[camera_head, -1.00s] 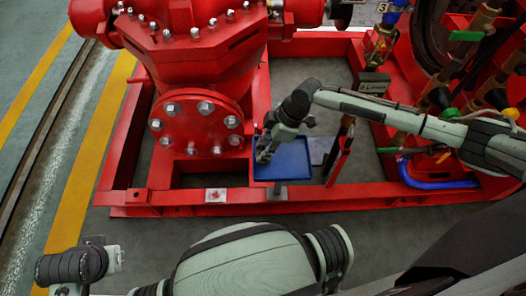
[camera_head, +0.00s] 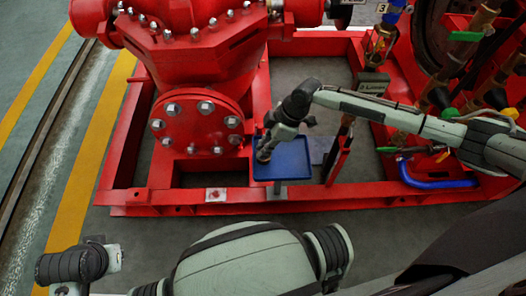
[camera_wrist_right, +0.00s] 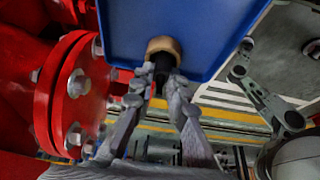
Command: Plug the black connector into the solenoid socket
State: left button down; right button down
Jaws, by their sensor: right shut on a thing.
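My right gripper (camera_wrist_right: 162,82) is shut on a black piece (camera_wrist_right: 163,68), which I take to be the black connector. It is held between the fingertips, just under the edge of the blue tray in the wrist view. A tan round ring (camera_wrist_right: 163,45) sits right at its far end; I cannot tell whether it belongs to the connector. In the head view the right gripper (camera_head: 264,153) is over the left part of the blue tray (camera_head: 296,172), and the held piece is too small to make out there. I cannot identify the solenoid socket.
A red flange with grey bolts (camera_head: 203,125) stands close left of the right gripper. The red base frame (camera_head: 240,201) runs around the tray.

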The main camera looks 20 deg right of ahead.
jog(key=shift+r+p, duration=1.7)
jog(key=shift+p, duration=0.05)
